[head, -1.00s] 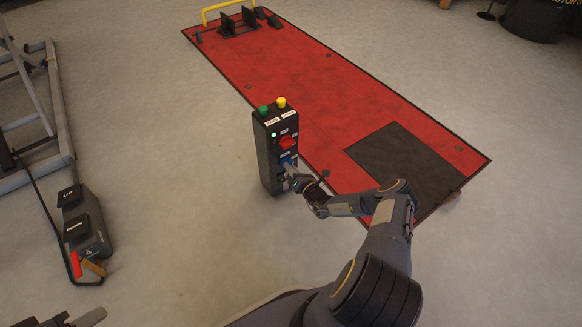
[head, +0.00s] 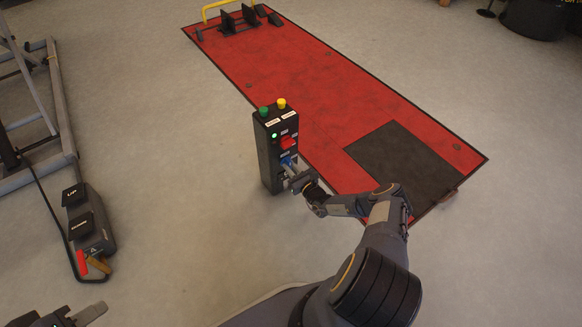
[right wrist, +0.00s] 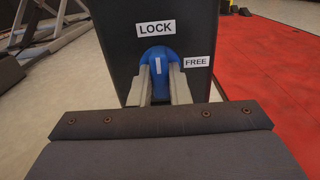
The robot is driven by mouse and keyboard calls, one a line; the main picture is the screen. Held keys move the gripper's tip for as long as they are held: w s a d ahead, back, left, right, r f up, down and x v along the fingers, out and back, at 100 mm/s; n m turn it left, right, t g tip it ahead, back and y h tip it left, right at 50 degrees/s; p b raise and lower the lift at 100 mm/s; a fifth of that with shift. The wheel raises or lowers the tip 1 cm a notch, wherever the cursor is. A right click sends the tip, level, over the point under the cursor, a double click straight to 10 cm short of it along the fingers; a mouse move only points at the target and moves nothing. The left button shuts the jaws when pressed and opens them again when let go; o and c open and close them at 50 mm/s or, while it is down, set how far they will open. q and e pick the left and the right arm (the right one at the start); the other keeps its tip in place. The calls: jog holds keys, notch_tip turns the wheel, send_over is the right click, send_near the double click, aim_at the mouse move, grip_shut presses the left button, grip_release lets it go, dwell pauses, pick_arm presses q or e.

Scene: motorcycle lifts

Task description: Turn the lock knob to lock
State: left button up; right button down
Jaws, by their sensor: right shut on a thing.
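The lock knob is blue with a white mark (right wrist: 158,62) and sits on the front of a black control box (head: 268,160). In the right wrist view the mark stands nearly upright, under the LOCK label (right wrist: 157,28); the FREE label (right wrist: 197,62) is to the right. My right gripper (right wrist: 160,82) is shut on the knob, one finger on each side of it. In the head view the gripper partly hides the blue knob (head: 288,162). My left gripper (head: 80,317) shows only in part at the bottom left corner, away from the box.
The box also has a red switch (head: 288,143), a green button (head: 264,111) and a yellow button (head: 281,103). A red lift platform (head: 300,85) lies behind it. A foot pedal unit (head: 92,232) and a grey frame (head: 62,110) stand at left. The floor between is clear.

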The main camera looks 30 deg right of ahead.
dwell(0.5)
jog(key=c, duration=1.4)
grip_release()
jog(key=shift+o, duration=0.2)
jog(key=shift+s, duration=0.1)
jog(key=s+p, duration=0.2)
jog(key=s, duration=0.5)
jog(key=shift+s+d+p, duration=0.3)
jog(key=shift+s+p, duration=0.05)
jog(key=shift+p, duration=0.05)
jog(key=shift+s+f, duration=0.1)
